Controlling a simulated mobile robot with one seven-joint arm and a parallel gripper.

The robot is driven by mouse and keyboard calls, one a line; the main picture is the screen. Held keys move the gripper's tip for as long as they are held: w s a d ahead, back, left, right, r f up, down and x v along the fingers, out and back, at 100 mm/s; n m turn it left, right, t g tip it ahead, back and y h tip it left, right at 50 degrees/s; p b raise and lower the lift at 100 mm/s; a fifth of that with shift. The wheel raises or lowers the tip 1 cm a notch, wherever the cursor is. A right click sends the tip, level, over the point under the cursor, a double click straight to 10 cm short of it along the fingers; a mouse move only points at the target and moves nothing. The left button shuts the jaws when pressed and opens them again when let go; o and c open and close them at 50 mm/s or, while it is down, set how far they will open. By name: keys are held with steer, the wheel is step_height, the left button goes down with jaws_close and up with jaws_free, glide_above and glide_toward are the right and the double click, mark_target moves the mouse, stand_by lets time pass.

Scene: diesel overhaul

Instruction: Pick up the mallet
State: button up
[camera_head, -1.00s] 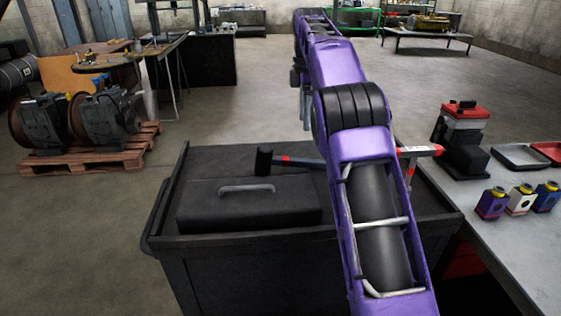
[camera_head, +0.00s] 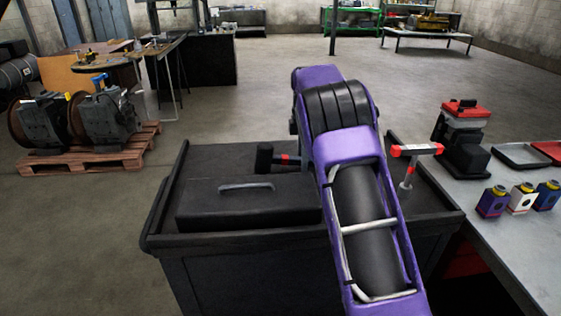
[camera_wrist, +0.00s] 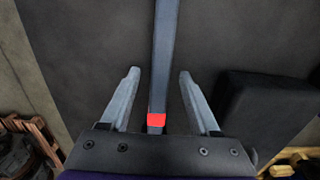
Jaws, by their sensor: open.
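The mallet lies on the black cart top (camera_head: 222,161), behind a closed case. Its black head (camera_head: 264,158) and a red band show in the head view; my arm covers the rest of its handle. In the wrist view the dark handle (camera_wrist: 164,45), with its red band, runs lengthwise through the gap between the fingers of my gripper (camera_wrist: 159,73). The gripper is open, with a gap on each side of the handle. I cannot tell how far below the fingertips the handle lies. The mallet head is hidden in the wrist view. The gripper is hidden behind my arm in the head view.
The black case (camera_head: 250,205) with a grey handle sits close beside the mallet; it is on the right in the wrist view (camera_wrist: 262,108). A red-and-white T-handled tool (camera_head: 416,150) stands at the cart's right. A grey table (camera_head: 528,240) with small bottles adjoins on the right.

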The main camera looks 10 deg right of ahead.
steer(key=shift+f, duration=0.3)
jaws_close()
steer(key=shift+r, duration=0.1)
stand_by(1.1)
